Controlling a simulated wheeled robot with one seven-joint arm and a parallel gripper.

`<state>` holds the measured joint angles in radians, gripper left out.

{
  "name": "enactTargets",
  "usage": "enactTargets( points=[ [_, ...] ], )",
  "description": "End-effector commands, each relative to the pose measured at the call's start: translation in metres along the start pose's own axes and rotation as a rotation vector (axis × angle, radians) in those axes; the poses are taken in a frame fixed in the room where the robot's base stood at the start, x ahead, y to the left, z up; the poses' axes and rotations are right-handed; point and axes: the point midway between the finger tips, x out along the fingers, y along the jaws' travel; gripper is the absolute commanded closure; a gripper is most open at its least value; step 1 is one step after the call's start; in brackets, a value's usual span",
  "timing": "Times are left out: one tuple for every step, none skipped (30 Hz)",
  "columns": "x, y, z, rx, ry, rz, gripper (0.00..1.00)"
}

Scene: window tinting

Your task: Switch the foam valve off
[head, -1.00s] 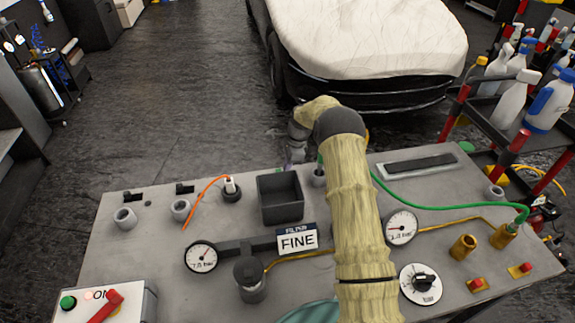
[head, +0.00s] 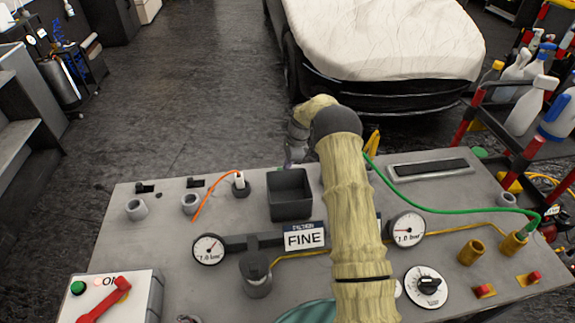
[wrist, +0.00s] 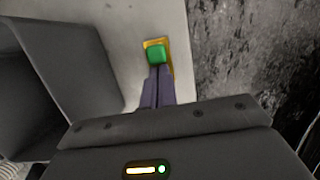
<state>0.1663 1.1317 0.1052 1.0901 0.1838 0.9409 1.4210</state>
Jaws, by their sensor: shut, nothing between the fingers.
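A grey console (head: 150,240) carries several controls, and no label I can read says foam. In the wrist view, a green button-like piece (wrist: 156,54) sits on a yellow plate (wrist: 154,43) near the console's edge. My gripper (wrist: 158,70) is shut and empty, its dark fingertips right at the green piece; I cannot tell whether they touch. In the head view my arm hides part of the console, and my gripper is mostly hidden beyond the bin. A red lever (head: 103,299) sits slanted on a white box (head: 145,285) at the lower left, with partly hidden lettering.
A dark open bin (head: 290,192) stands on the console and shows close beside my gripper in the wrist view (wrist: 60,70). Gauges (head: 208,249), a dial (head: 427,287), brass fittings and a green hose (head: 430,204) crowd the top. A covered car (head: 390,60) stands beyond.

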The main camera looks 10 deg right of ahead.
Motion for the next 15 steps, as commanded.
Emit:
enactTargets(
  points=[
    [-0.005,0.0,0.004,-0.002,-0.004,-0.001,1.0],
    [-0.008,-0.001,0.004,-0.002,-0.004,-0.001,1.0],
    [-0.012,-0.001,0.004,-0.003,-0.004,-0.001,1.0],
    [-0.016,-0.001,0.004,-0.003,-0.004,-0.002,1.0],
    [-0.02,-0.001,0.004,-0.003,-0.003,-0.002,1.0],
    [-0.027,-0.001,0.004,-0.003,-0.003,-0.002,1.0],
    [-0.032,-0.001,0.004,-0.003,-0.003,-0.002,1.0],
    [-0.037,-0.001,0.004,-0.003,-0.003,-0.003,1.0],
    [-0.044,-0.001,0.004,-0.003,-0.003,-0.003,1.0],
    [-0.049,-0.001,0.004,-0.003,-0.003,-0.003,1.0],
    [-0.054,-0.001,0.004,-0.003,-0.002,-0.003,1.0],
    [-0.06,-0.001,0.004,-0.003,-0.002,-0.002,1.0],
    [-0.065,-0.001,0.004,-0.003,-0.002,-0.001,1.0],
    [-0.07,-0.001,0.004,-0.003,-0.001,-0.001,1.0],
    [-0.076,-0.001,0.004,-0.003,-0.001,-0.001,1.0]
  ],
)
